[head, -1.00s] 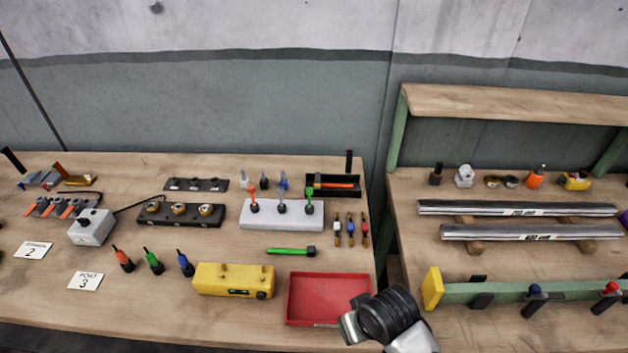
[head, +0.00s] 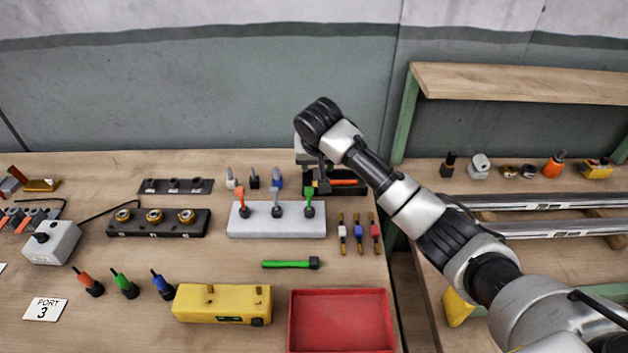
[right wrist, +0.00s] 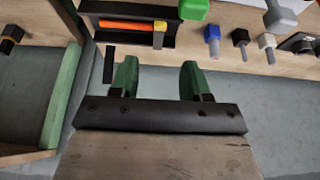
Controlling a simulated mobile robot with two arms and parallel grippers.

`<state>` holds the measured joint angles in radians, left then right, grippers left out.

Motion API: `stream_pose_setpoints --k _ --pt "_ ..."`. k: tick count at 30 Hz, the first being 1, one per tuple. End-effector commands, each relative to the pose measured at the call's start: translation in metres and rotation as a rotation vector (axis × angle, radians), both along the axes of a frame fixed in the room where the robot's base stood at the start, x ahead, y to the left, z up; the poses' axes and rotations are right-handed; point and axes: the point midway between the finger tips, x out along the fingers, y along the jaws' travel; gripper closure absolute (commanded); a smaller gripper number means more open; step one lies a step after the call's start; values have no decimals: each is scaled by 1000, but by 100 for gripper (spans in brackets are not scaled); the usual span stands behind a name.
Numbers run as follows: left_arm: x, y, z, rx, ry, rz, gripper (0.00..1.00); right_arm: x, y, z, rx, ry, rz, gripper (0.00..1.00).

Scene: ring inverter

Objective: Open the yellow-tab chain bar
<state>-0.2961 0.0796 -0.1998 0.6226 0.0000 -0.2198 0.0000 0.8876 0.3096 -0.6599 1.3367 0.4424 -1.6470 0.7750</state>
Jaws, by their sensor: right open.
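I cannot tell for sure which thing is the yellow-tab chain bar. A black tray (head: 362,188) at the back right of the left bench holds an orange bar (head: 346,181). The right wrist view shows this bar (right wrist: 125,25) with a yellow band (right wrist: 159,28) near one end. A green rail with a yellow end block (head: 456,308) on the right bench is partly hidden by my right arm. My right gripper (right wrist: 157,68) is open and empty, its two green fingers apart, near the black tray and not touching the bar. My left gripper is out of view.
Small coloured pieces (head: 358,232), a green tool (head: 289,264), a yellow box (head: 222,303) and an empty red tray (head: 340,318) lie nearer. A gap separates the benches.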

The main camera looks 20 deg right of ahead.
Motion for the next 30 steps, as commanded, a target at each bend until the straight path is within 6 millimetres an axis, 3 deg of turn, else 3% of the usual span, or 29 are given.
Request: stream_pose_setpoints --k 5,18,30 --pt "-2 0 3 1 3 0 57 7 -2 -15 -1 3 -4 53" --pt "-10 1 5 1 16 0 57 34 -9 -85 1 1 -1 53" --pt "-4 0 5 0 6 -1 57 40 -11 -98 1 -1 0 53"
